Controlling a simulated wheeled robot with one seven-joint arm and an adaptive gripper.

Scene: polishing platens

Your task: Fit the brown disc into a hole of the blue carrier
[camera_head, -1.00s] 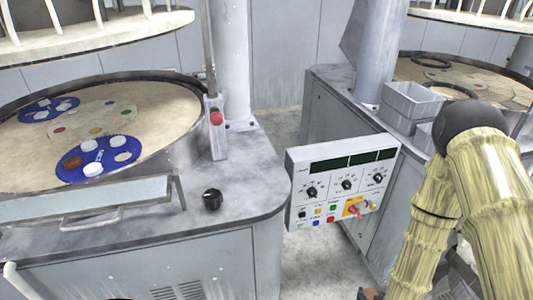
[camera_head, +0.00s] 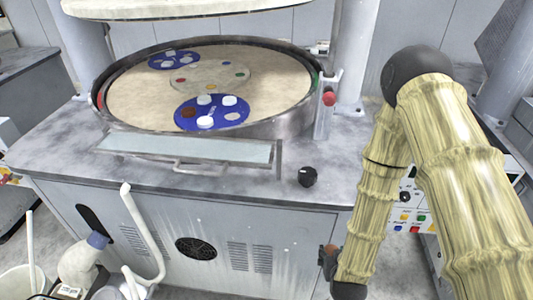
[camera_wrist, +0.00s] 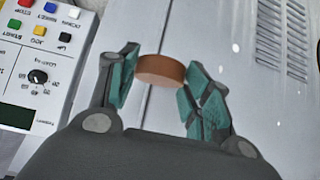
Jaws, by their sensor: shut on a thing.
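In the wrist view, my gripper (camera_wrist: 160,82) is shut on a brown disc (camera_wrist: 161,70), gripped by its edges between the two green finger pads. In the head view, my gripper (camera_head: 328,258) is low in front of the machine, well below and right of the platen, its fingers mostly hidden. A blue carrier (camera_head: 211,109) lies on the near part of the beige platen (camera_head: 135,98). It has several round spots: white ones, a brown one at left and a beige one at right, which looks like an open hole. A second blue carrier (camera_head: 174,60) lies farther back.
A raised metal rim (camera_head: 265,128) surrounds the platen. A tray-like ledge (camera_head: 190,150) stands before it. A black knob (camera_head: 308,177) and a post with a red button (camera_head: 329,98) stand to the right. A control panel (camera_wrist: 45,50) is close by my gripper.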

